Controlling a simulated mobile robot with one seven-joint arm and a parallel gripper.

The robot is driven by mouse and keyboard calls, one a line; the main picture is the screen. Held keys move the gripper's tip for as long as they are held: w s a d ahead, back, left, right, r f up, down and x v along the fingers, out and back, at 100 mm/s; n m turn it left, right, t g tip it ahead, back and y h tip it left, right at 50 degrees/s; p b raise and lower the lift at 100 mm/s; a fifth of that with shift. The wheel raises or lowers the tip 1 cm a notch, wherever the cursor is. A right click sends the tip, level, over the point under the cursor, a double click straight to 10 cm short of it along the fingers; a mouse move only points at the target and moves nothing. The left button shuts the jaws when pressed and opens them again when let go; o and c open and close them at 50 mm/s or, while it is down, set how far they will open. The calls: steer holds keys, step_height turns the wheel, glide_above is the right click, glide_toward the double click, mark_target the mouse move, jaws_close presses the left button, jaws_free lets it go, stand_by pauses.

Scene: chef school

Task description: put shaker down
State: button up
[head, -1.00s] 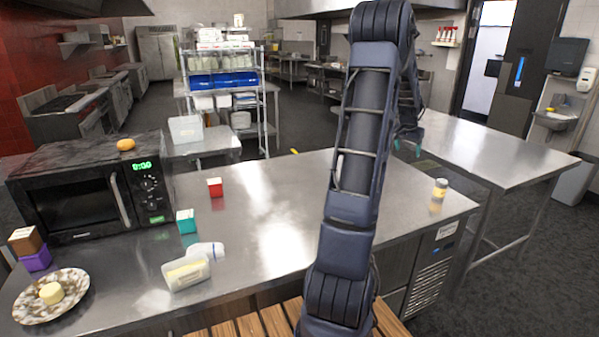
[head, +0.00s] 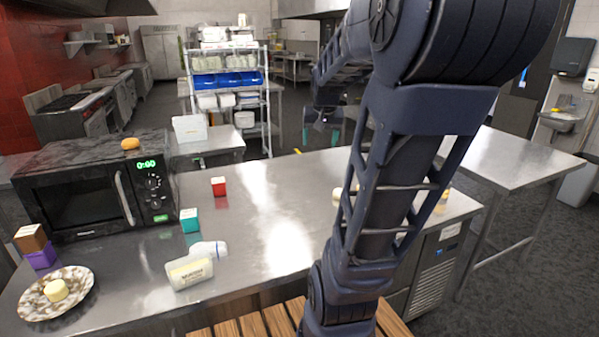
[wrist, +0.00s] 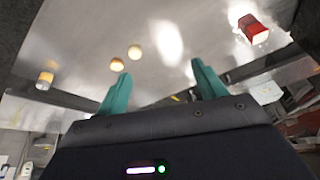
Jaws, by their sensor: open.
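A small shaker with a yellowish body (head: 444,197) stands on the right end of the steel counter, partly hidden behind my arm in the head view. What looks like the same shaker (wrist: 45,79) shows at the left of the wrist view. My gripper (head: 322,135) is beyond the counter's far edge in the head view, well apart from the shaker. Its teal fingers (wrist: 163,85) are spread, with nothing between them.
The steel counter (head: 275,215) holds a microwave (head: 85,190), a red cube (head: 219,186), a teal cube (head: 189,219), a labelled tub (head: 190,273), a white bottle (head: 208,250) and a plate (head: 30,303). A pale round item (head: 338,195) is beside my arm. Mid-counter is clear.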

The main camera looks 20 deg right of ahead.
steer(key=s+a+f+n+y, duration=0.1)
steer(key=s+a+f+n, duration=0.2)
steer(key=s+a, duration=0.9)
steer(key=shift+s+a+n, duration=0.2)
steer(key=shift+s+n, duration=0.45)
steer(key=shift+n, duration=0.05)
